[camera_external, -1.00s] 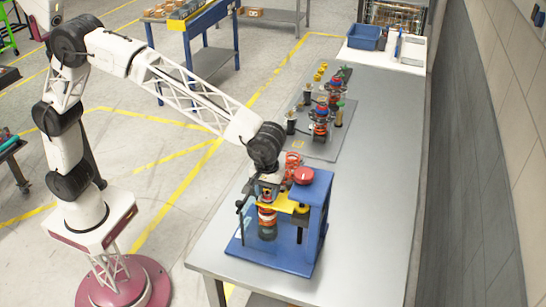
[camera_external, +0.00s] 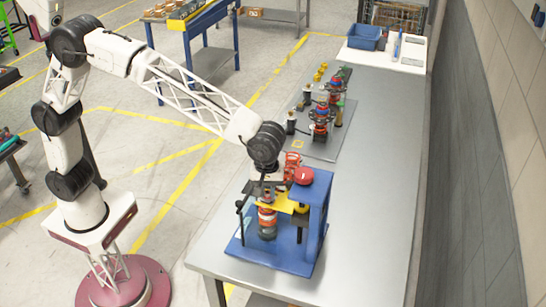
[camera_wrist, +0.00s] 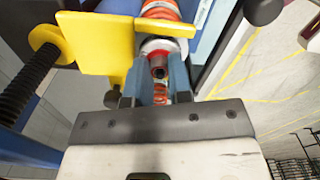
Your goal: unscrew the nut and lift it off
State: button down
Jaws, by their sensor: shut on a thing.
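In the external view my gripper (camera_external: 268,188) is above the yellow plate of the fixture, and the nut is too small and covered to make out. The blue fixture (camera_external: 316,215) stands on the near end of the grey bench. Whether the nut is still on its thread cannot be told.
A yellow plate (camera_wrist: 95,42) and a yellow knob with a black threaded rod are close beside my gripper. Further back, a plate (camera_external: 318,142) carries several small assemblies. The bench's right side (camera_external: 372,180) is clear.

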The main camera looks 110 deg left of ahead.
jog(key=n, duration=1.1)
dwell(0.3)
jog(key=c, duration=1)
grip_release()
jog(key=shift+f, duration=0.1)
jog(key=shift+o, duration=0.2)
jog(key=shift+r, duration=1.4)
